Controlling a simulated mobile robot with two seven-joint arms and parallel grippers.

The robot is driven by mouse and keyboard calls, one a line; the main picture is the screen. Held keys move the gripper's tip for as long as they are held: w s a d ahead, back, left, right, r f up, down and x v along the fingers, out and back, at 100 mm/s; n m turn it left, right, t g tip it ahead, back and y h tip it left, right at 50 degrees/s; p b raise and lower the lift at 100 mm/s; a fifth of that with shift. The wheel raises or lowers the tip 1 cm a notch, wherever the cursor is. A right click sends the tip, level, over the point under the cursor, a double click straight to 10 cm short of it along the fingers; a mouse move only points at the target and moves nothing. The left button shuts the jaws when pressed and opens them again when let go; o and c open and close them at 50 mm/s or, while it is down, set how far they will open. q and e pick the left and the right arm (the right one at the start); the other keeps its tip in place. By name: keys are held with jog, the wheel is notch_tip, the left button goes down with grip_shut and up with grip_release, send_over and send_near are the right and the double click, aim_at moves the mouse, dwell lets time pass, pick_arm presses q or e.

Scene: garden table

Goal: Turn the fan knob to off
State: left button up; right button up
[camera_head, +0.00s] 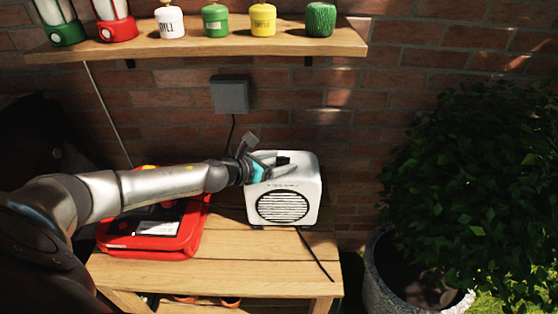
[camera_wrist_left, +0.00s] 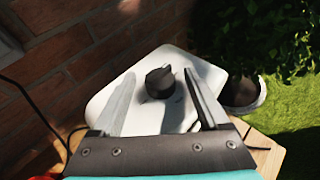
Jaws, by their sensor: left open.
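The white fan (camera_head: 284,203) stands on the wooden table, with a round slatted grille on its front. Its black knob (camera_wrist_left: 160,83) sits on the top face and also shows in the head view (camera_head: 283,160). My left gripper (camera_head: 278,162) is at the top of the fan. In the left wrist view the open fingers (camera_wrist_left: 160,88) lie on either side of the knob, with gaps between them and it. I cannot tell whether the fingers touch the fan's top. My right gripper is not in view.
A red case (camera_head: 170,235) lies left of the fan, under my left arm. A shelf (camera_head: 220,47) with lanterns and canisters hangs above. A grey box (camera_head: 230,95) is on the brick wall. A potted bush (camera_head: 480,170) stands right. The table front (camera_head: 230,270) is clear.

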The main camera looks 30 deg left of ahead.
pick_arm(q)
jog(key=shift+c, duration=0.3)
grip_shut()
dwell(0.4)
